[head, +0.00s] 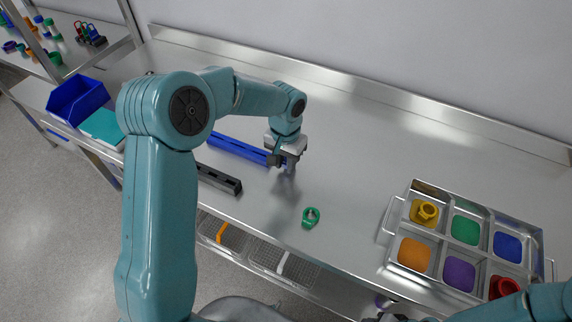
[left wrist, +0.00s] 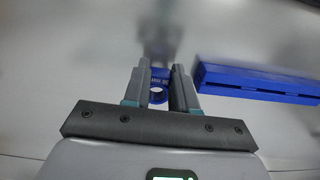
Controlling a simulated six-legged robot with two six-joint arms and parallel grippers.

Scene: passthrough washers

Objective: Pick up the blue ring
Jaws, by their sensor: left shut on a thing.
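The blue ring (left wrist: 158,95) shows between the two grey fingers in the left wrist view, with a small block-like top part bearing faint lettering. My left gripper (left wrist: 160,70) is shut on it. In the head view my left gripper (head: 285,162) points down over the bench, near the end of the blue rail; the ring cannot be made out there. My right arm (head: 530,305) enters at the lower right of the head view. Only a dark sliver of its gripper (head: 385,318) shows at the bottom edge, so its jaws cannot be read.
A blue rail (head: 237,150) and a black rail (head: 218,179) lie left of the gripper. A green ring (head: 311,217) lies near the front edge. A tray (head: 411,196) with coloured compartments holds a yellow ring (head: 424,212) and a red one (head: 503,288). The bench's back middle is clear.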

